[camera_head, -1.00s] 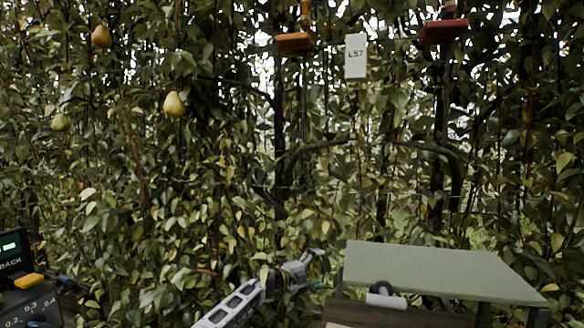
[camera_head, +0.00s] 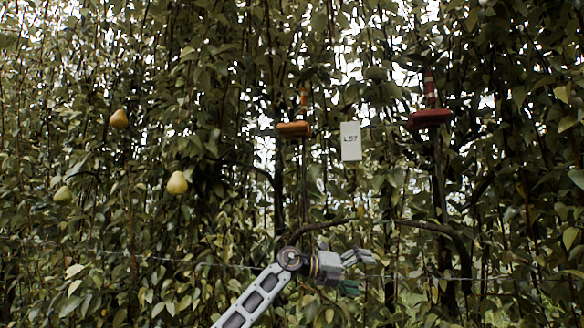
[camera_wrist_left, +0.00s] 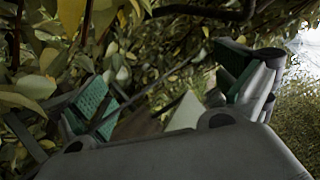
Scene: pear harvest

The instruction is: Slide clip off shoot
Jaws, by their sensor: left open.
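An orange clip (camera_head: 294,129) sits on an upright shoot left of the middle in the head view. A dark red clip (camera_head: 430,118) sits on another shoot farther right. My left gripper (camera_head: 360,272) is below and between the two clips, apart from both, pointing right. It is open and empty. In the left wrist view its two green-padded fingers (camera_wrist_left: 165,95) are spread, with leaves and a pale surface behind them. Neither clip can be made out in that view. My right gripper is out of view.
A white tag (camera_head: 351,141) reading L57 hangs between the clips. Pears hang at the left, including a yellow one (camera_head: 177,183). Dense leaves fill the view. A curved dark branch (camera_head: 436,228) and a thin wire (camera_head: 190,262) run near my gripper's height.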

